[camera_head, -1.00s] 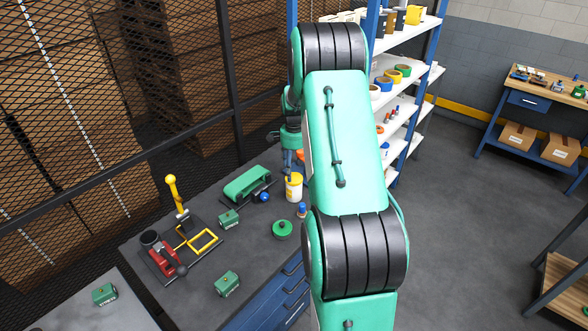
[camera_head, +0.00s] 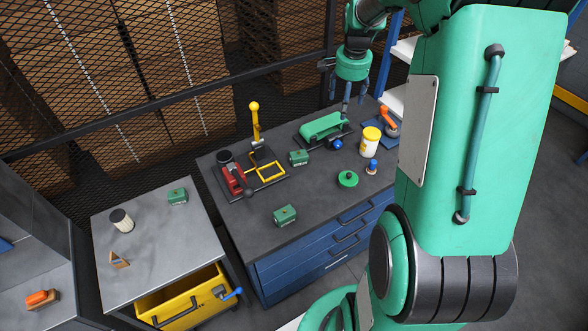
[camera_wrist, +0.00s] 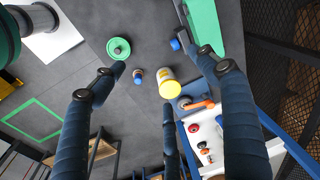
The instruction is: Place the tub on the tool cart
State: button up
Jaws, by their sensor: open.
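The tub (camera_head: 370,141) is white with a yellow lid and stands on the right part of the dark workbench (camera_head: 250,215). The tub also shows in the wrist view (camera_wrist: 168,84), between and beyond my spread fingers. My gripper (camera_head: 347,108) is open and empty, above the back of the bench and slightly left of the tub. In the wrist view my gripper (camera_wrist: 163,75) has its fingers apart from the tub. The likely tool cart (camera_head: 165,245) is the grey-topped unit at the left, with a yellow drawer (camera_head: 185,305) pulled out.
Near the tub are a green lid-like disc (camera_head: 347,179), a small blue-topped item (camera_head: 372,167) and a green belt device (camera_head: 322,127). A red vise (camera_head: 235,180) sits at bench left. The cart holds a cylinder (camera_head: 121,219), a wooden triangle (camera_head: 119,259) and a green box (camera_head: 177,196).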

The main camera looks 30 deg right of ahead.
jog(key=s+a+r+n+t, duration=0.1)
jog(key=s+a+r+n, duration=0.4)
jog(key=a, duration=0.6)
jog(key=s+a+r+n+t, duration=0.1)
jog(key=s+a+r+n, duration=0.1)
jog(key=s+a+r, duration=0.55)
jog(key=s+a+n+t, duration=0.2)
jog(key=s+a+n, duration=0.5)
jog(key=s+a, duration=0.7)
jog(key=shift+a+r+n+y, duration=0.4)
jog(key=shift+a+r, duration=0.05)
jog(key=shift+a, duration=0.8)
jog(key=shift+f, duration=0.1)
notch_tip(320, 180, down, 2)
jog(key=shift+f+b, duration=0.1)
jog(key=shift+b, duration=1.1)
